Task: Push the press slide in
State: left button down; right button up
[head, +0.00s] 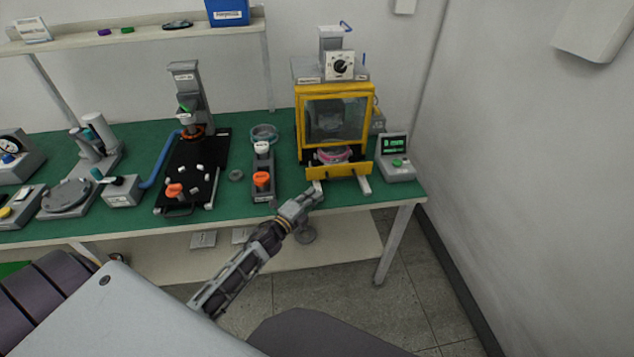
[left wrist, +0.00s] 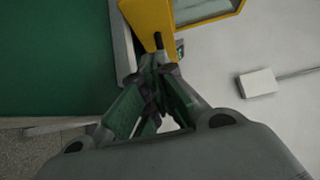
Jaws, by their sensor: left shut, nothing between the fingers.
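The press is a yellow-framed machine (head: 301,110) with a clear window, at the right end of the green bench. Its slide shows a yellow front plate (head: 345,170) at the bottom, with a pink round part (head: 333,156) behind it. My left gripper (head: 317,186) is shut and empty at the lower left of the front plate. In the left wrist view, the closed fingertips (left wrist: 159,48) are at the yellow plate (left wrist: 150,22); whether they touch it I cannot tell. My right gripper is not in view.
A small console with a green screen (head: 396,158) stands right of the press. Left of it are a grey block with orange and white knobs (head: 262,165) and a black fixture plate (head: 187,185). The bench's front edge (head: 235,226) runs under my left arm.

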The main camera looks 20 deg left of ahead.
aim_at(325, 174)
pick_arm(q)
jog(key=shift+w+d, duration=0.2)
jog(key=shift+w, duration=0.65)
jog(key=shift+w+d, duration=0.15)
jog(key=shift+w, duration=0.65)
jog(key=shift+w+a, duration=0.4)
jog(key=shift+w, duration=0.25)
jog(key=shift+w+a, duration=0.65)
jog(key=shift+w, duration=0.35)
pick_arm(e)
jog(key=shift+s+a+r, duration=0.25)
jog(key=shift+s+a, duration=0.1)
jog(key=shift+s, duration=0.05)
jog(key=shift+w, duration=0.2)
